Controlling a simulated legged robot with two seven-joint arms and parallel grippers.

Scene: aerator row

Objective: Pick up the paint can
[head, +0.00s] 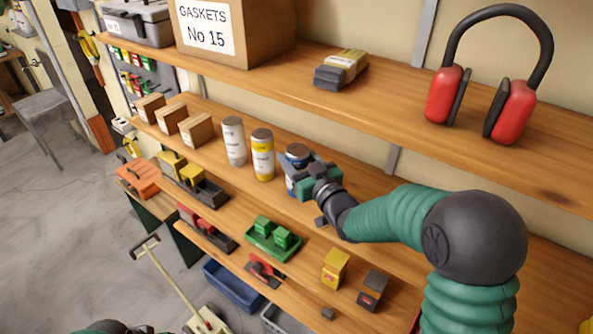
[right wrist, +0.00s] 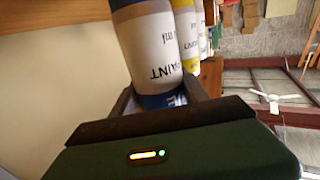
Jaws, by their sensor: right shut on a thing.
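A paint can (head: 297,152) with a blue and white body stands upright at the right end of a row of cans on the middle shelf. My right gripper (head: 303,180) is shut around this can and hides much of its front and lower part. In the right wrist view the can (right wrist: 147,48), with its "PAINT" label, sits between the fingers of the right gripper (right wrist: 160,100). I cannot tell whether its base touches the shelf. My left gripper is not in view.
A yellow-banded can (head: 262,156) and a grey-white can (head: 233,141) stand left of the held can. The upper shelf (head: 400,92) overhangs behind, carrying red earmuffs (head: 515,107) and a gaskets box (head: 212,30). Bins and small boxes fill the lower shelves.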

